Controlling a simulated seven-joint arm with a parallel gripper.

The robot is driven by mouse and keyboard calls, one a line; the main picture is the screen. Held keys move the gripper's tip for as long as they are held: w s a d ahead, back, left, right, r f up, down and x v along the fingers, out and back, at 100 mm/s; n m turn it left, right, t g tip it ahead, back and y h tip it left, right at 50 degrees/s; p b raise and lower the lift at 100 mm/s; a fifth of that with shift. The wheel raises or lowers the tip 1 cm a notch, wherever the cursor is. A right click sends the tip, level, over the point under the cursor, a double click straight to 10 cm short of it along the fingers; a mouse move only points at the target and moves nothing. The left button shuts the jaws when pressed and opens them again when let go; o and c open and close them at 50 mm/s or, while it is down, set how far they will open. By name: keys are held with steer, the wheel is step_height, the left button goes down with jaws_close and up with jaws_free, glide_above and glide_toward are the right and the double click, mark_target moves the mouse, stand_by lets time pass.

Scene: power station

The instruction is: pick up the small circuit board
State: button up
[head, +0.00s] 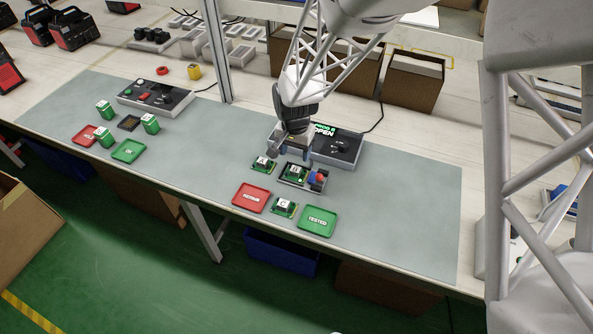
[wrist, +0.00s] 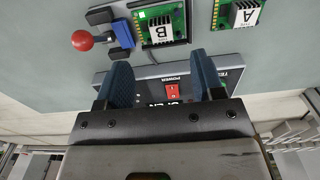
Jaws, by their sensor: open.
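Three green circuit boards with white lettered labels show in the head view. Board A (head: 262,165) lies on the mat, left of a dark fixture. Board B (head: 296,172) sits in that fixture (head: 288,182). Board C (head: 284,207) lies nearer the front, between the red and green trays. The wrist view shows board B (wrist: 162,24) and board A (wrist: 240,13), partly cut off. My gripper (head: 292,146) is open and empty above the tester, behind boards A and B. In the wrist view its blue fingers (wrist: 162,76) are apart, with no board between them.
The fixture has a blue clamp with a red ball knob (wrist: 82,40). A tester box (head: 340,148) with a display reading OPEN stands behind. A red tray (head: 250,197) and a green TESTED tray (head: 317,221) lie in front.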

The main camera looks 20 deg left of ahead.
mark_target(295, 169)
steer(key=shift+f, duration=1.25)
steer(key=shift+f, duration=0.2)
steer(key=shift+w+f, duration=0.1)
steer(key=shift+f, duration=2.35)
steer(key=c, duration=1)
steer(key=shift+r, duration=0.15)
